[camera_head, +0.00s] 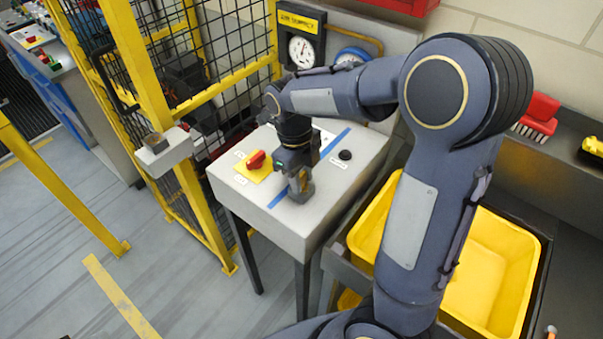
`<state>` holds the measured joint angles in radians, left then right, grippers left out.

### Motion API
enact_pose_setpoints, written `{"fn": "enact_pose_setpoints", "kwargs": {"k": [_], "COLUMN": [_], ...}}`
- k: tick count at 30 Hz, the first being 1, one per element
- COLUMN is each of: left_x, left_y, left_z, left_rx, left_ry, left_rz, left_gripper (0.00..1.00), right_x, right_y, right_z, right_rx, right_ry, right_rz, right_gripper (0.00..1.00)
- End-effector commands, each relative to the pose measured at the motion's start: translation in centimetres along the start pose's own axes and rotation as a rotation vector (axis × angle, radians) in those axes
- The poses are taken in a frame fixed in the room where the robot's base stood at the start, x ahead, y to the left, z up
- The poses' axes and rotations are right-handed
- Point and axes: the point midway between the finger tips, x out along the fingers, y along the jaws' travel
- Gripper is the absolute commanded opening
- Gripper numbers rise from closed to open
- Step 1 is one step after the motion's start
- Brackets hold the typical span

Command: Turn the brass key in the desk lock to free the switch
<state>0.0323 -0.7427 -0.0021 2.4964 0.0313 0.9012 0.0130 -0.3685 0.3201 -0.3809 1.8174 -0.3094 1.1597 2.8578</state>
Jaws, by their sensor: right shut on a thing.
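The grey desk (236,192) stands in the middle of the view. On its left part a red rotary switch (256,160) sits on a yellow plate. My right arm reaches over from the right. My right gripper (302,192) points down at the desk top, over the line of the blue stripe. Its fingers are closed low at the desk surface, on the brass key at the lock. The key and lock are hidden behind the fingers, so the key's angle cannot be told. My left gripper is not in view.
A black round button (345,155) lies right of the gripper. A yellow-framed mesh fence (160,100) stands left of and behind the desk. A gauge panel (301,48) is behind it. A yellow bin (490,275) stands at right, beneath my arm. The floor at left is open.

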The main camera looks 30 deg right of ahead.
Motion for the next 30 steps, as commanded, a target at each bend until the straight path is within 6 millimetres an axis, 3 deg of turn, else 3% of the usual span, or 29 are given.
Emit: {"fn": "enact_pose_setpoints", "kwargs": {"k": [10, 11, 17, 26, 30], "left_x": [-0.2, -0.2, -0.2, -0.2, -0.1], "left_y": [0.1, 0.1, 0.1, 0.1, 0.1], "left_z": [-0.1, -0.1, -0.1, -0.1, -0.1], "left_rx": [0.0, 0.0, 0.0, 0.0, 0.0], "left_ry": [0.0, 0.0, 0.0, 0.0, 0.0], "left_rz": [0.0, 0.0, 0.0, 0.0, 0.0], "left_gripper": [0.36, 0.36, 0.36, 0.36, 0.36], "right_x": [0.0, 0.0, 0.0, -0.3, -2.0], "right_y": [0.0, 0.0, 0.0, 0.0, 0.0], "right_z": [0.0, 0.0, 0.0, 0.0, 0.1], "right_rx": [0.055, 0.054, 0.053, 0.053, 0.052], "right_ry": [-0.001, -0.001, -0.001, -0.002, -0.005], "right_rz": [0.007, 0.007, 0.007, 0.006, 0.005], "right_gripper": [0.04, 0.32, 0.56, 0.56, 0.56]}}
